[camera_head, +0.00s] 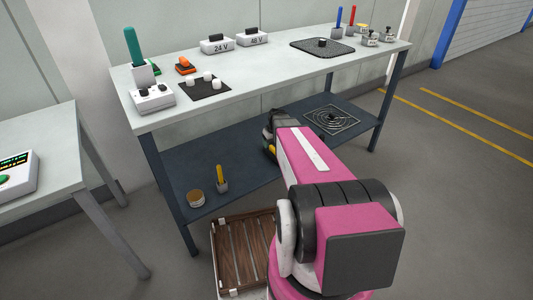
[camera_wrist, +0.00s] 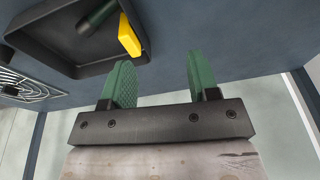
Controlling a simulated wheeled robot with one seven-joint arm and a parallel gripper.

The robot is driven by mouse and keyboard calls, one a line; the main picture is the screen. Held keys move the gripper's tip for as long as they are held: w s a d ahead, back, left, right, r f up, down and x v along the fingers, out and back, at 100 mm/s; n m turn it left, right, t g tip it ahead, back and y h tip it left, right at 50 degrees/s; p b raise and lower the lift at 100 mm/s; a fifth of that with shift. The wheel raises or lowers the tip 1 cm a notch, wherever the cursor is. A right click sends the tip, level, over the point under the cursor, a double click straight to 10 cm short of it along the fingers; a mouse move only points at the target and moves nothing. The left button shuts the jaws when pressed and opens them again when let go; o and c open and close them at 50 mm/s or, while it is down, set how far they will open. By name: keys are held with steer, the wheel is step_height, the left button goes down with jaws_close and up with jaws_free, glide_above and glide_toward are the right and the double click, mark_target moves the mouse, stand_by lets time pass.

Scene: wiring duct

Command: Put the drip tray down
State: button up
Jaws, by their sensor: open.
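A black, shallow, raised-rim tray, which looks like the drip tray (camera_wrist: 50,32), is at the upper left of the wrist view against the blue shelf surface. A dark green rod (camera_wrist: 97,17) and a yellow block (camera_wrist: 129,36) show at it; how they are fixed is unclear. My gripper (camera_wrist: 158,72) has two green fingers set wide apart with nothing between them. The left finger is close to the tray's edge near the yellow block; contact cannot be told. In the head view my arm reaches over the lower shelf and hides the fingertips and most of the tray.
The blue lower shelf (camera_head: 215,178) also holds a ringed grate (camera_head: 331,119), a round tin (camera_head: 195,198) and a yellow-handled item (camera_head: 221,180). The bench top (camera_head: 270,70) above carries several items. Table legs stand at the corners. A wooden slatted tray (camera_head: 240,255) is beside my arm.

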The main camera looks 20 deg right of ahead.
steer(key=s+a+r+m, duration=0.1)
steer(key=s+a+r, duration=0.1)
steer(key=s, duration=0.4)
steer(key=s+a+r+m+g, duration=0.1)
steer(key=s+a+r, duration=0.2)
steer(key=s, duration=0.4)
steer(key=s+a+r+m+g+h, duration=0.1)
steer(key=s+a+r, duration=0.1)
steer(key=s+a, duration=0.3)
steer(key=shift+s+r, duration=0.35)
steer(key=shift+s, duration=0.45)
